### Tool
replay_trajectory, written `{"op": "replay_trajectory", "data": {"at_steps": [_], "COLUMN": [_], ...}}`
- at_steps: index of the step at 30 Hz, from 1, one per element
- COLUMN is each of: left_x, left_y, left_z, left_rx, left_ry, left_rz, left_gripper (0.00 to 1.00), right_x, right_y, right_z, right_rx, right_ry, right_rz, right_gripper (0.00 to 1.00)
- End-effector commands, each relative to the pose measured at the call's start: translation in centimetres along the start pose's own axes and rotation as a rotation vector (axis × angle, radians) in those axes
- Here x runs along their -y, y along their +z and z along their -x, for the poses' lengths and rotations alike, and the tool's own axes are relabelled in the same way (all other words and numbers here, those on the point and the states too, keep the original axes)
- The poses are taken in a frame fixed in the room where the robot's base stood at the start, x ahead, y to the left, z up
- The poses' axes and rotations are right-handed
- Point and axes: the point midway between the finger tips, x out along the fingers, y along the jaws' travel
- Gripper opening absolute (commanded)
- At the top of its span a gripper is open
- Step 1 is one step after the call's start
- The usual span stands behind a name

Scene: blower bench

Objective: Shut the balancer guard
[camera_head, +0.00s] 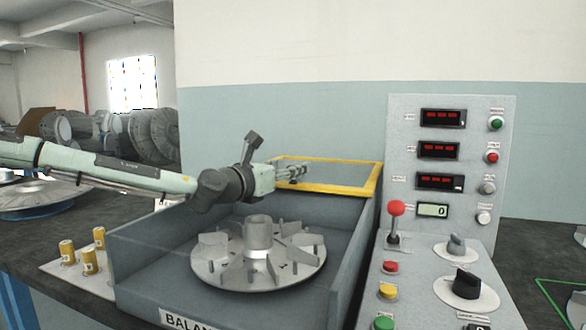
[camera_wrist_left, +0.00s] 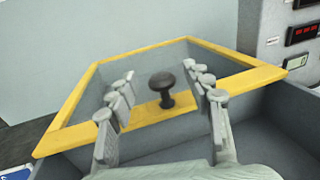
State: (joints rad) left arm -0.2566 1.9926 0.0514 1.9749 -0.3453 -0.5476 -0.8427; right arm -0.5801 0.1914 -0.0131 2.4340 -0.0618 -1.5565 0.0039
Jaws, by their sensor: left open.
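The balancer guard is a clear panel in a yellow frame (camera_head: 372,180), at the back of the grey balancer box (camera_head: 350,262). The guard is raised, and the box is open at the top with a finned rotor (camera_head: 258,262) inside. In the left wrist view the guard's yellow frame (camera_wrist_left: 228,83) fills the middle, with a dark round knob (camera_wrist_left: 163,82) on its near bar. My left gripper (camera_head: 300,172) is in front of the guard. It also shows in the left wrist view (camera_wrist_left: 161,92), open, with the knob seen between its fingers; contact cannot be told. My right gripper is out of view.
A control panel (camera_head: 408,140) with red displays stands to the right, with a red-knobbed lever (camera_head: 396,210) and buttons close to the box. Several yellow-brown cylinders (camera_head: 67,252) stand at the left. A green outline (camera_head: 545,292) marks the bench at the right.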

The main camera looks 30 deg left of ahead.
Motion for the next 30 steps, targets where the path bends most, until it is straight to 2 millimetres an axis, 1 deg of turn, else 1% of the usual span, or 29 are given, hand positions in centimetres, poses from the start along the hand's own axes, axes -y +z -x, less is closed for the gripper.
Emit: {"op": "replay_trajectory", "data": {"at_steps": [3,6,17,20,27,29,30], "left_x": [0.0,0.0,0.1,0.1,0.1,0.1,0.1], "left_y": [-0.1,-0.1,0.0,0.0,0.0,0.0,0.0], "left_z": [-1.1,-1.6,-1.9,-1.9,-1.9,-1.9,-1.9], "left_rx": [-0.001,0.000,0.001,0.001,0.000,0.000,0.001], "left_ry": [0.000,0.000,-0.001,-0.001,-0.001,-0.001,-0.001], "left_rz": [-0.003,0.000,0.001,0.001,0.001,0.001,0.001], "left_gripper": [0.50,0.50,0.50,0.39,0.09,0.02,0.00], "right_x": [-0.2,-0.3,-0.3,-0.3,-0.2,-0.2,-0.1], "right_y": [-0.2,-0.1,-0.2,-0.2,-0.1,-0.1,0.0], "right_z": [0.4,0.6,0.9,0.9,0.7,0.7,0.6], "right_rx": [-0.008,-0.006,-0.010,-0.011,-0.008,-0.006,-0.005], "right_ry": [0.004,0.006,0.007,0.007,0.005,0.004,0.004], "right_rz": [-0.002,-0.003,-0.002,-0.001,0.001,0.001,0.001], "right_gripper": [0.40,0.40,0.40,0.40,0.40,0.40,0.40]}}
